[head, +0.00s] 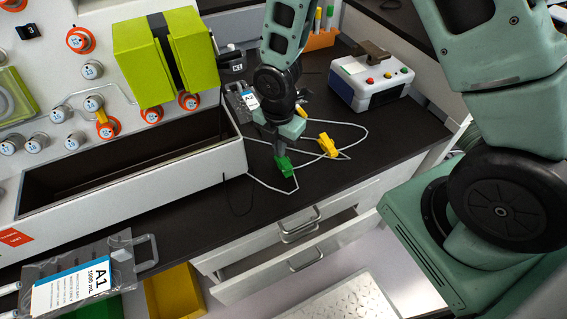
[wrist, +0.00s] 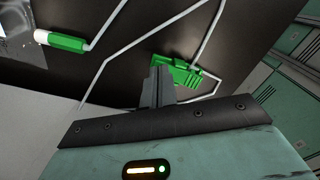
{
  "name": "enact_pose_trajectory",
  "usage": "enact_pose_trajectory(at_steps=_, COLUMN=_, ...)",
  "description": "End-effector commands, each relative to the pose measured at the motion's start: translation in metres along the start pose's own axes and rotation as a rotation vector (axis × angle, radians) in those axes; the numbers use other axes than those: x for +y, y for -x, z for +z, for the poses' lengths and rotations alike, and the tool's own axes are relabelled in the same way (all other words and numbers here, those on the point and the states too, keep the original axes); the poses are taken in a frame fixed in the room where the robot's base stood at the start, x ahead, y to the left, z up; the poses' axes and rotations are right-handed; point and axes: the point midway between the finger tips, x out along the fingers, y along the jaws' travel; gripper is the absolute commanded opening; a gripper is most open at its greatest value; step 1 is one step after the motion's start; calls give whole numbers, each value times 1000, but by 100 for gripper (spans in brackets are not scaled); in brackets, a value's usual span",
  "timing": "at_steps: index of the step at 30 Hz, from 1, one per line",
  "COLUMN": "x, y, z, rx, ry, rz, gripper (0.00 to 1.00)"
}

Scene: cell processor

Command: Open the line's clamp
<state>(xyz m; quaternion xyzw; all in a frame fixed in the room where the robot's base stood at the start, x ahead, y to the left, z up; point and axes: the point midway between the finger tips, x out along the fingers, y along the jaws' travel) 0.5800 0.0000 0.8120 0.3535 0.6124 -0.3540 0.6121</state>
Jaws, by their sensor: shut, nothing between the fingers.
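A green clamp (head: 283,168) sits on the thin white line (head: 262,183) on the dark bench top. My gripper (head: 279,150) points down right at the green clamp and partly hides it in the head view. In the wrist view my closed fingers (wrist: 158,76) overlap the left part of the green clamp (wrist: 185,74); I cannot tell whether they touch it. The fingers are together with nothing between them. A yellow clamp (head: 327,145) lies on the line just right of my gripper.
A green connector with a white tip (wrist: 62,41) lies at the upper left of the wrist view. A white box with coloured buttons (head: 371,80) stands behind right. The white machine with an open trough (head: 130,170) is on the left. A drawer (head: 290,255) below is partly open.

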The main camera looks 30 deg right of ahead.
Motion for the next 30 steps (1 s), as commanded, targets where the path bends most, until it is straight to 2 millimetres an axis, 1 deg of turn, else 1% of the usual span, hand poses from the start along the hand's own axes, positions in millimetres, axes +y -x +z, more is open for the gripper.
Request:
enact_pose_trajectory(at_steps=5, x=0, y=6, z=0, rx=0, ry=0, rz=1, gripper=0)
enact_pose_trajectory(at_steps=19, x=0, y=50, z=0, rx=0, ry=0, rz=1, gripper=0)
enact_pose_trajectory(at_steps=21, x=0, y=53, z=0, rx=0, ry=0, rz=1, gripper=0)
enact_pose_trajectory(at_steps=30, x=0, y=51, z=0, rx=0, ry=0, rz=1, gripper=0)
